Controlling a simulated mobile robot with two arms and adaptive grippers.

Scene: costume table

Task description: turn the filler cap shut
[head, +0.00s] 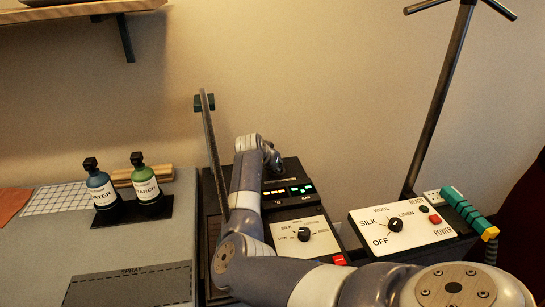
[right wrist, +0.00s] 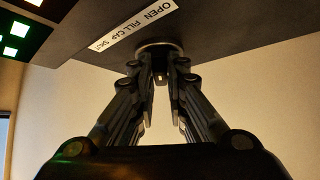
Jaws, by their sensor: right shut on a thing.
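The filler cap (right wrist: 159,46) is a round disc with a pale rim on a dark panel in the right wrist view. A white label strip (right wrist: 130,30) beside it reads "OPEN FILL CAP" and a further word, likely "SHUT". My right gripper (right wrist: 160,66) is shut on the cap, its two fingers closing in at it from both sides. In the head view my right arm reaches up to the dark machine (head: 289,167), and the cap and fingertips are hidden there. How far the cap is turned cannot be told. My left gripper is not in view.
The machine has lit green displays and a dial panel (head: 286,243). Right of it stands a second dial panel (head: 372,238) with a dark pole (head: 440,95). A thin upright bar (head: 212,150) stands beside my arm. Blue (head: 100,188) and green (head: 145,184) bottles stand left.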

